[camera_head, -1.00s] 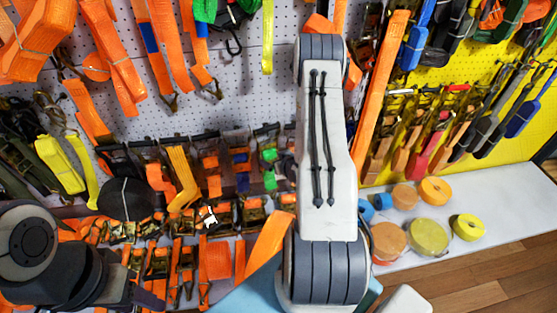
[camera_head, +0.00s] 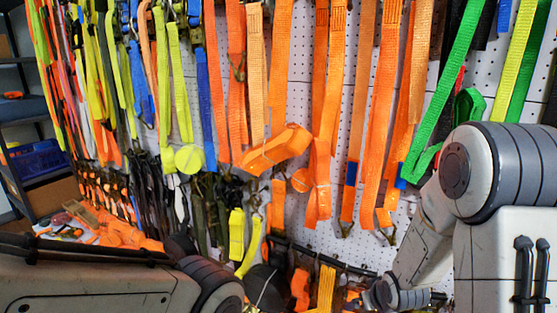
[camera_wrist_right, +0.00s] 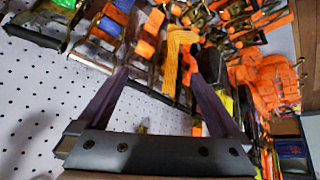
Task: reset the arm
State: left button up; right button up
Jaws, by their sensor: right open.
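My right arm (camera_head: 480,180) comes in from the right in the head view, a bulky white and grey limb bent in front of the strap wall. My right gripper (camera_wrist_right: 158,75) shows in the right wrist view with its two dark fingers apart and nothing between them. Beyond the fingers are the white pegboard (camera_wrist_right: 40,95) and a bundled yellow-orange strap (camera_wrist_right: 178,62). My left arm (camera_head: 90,285) crosses the lower left of the head view. I cannot see its gripper there.
Orange straps (camera_head: 325,100) hang close in front of both arms. Yellow straps (camera_head: 178,75) and green straps (camera_head: 450,85) hang on either side. A shelf with a blue bin (camera_head: 38,158) stands at the far left. Ratchet buckles crowd the lower wall.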

jog(key=s+a+r+n+g+p, duration=0.2)
jog(key=s+a+r, duration=0.5)
jog(key=a, duration=0.4)
pick_arm(q)
notch_tip(320, 180, up, 6)
jog(key=p, duration=0.2)
jog(key=shift+f+p, duration=0.1)
jog(key=shift+p, duration=0.3)
pick_arm(e)
jog(key=s+a+r+n+g, duration=0.1)
jog(key=s+a+r, duration=0.1)
jog(key=s, duration=0.4)
jog(key=s+a+r+n+g, duration=0.1)
jog(key=s+a+r+g, duration=0.1)
jog(key=s+r, duration=0.3)
jog(key=s+a+r+n+g+y, duration=0.1)
jog(key=s+a+r, duration=0.2)
jog(key=s, duration=0.4)
jog(key=shift+s+a+r+n, duration=0.15)
jog(key=shift+r+n, duration=0.25)
jog(key=shift+r, duration=0.1)
pick_arm(q)
jog(key=shift+d, duration=0.15)
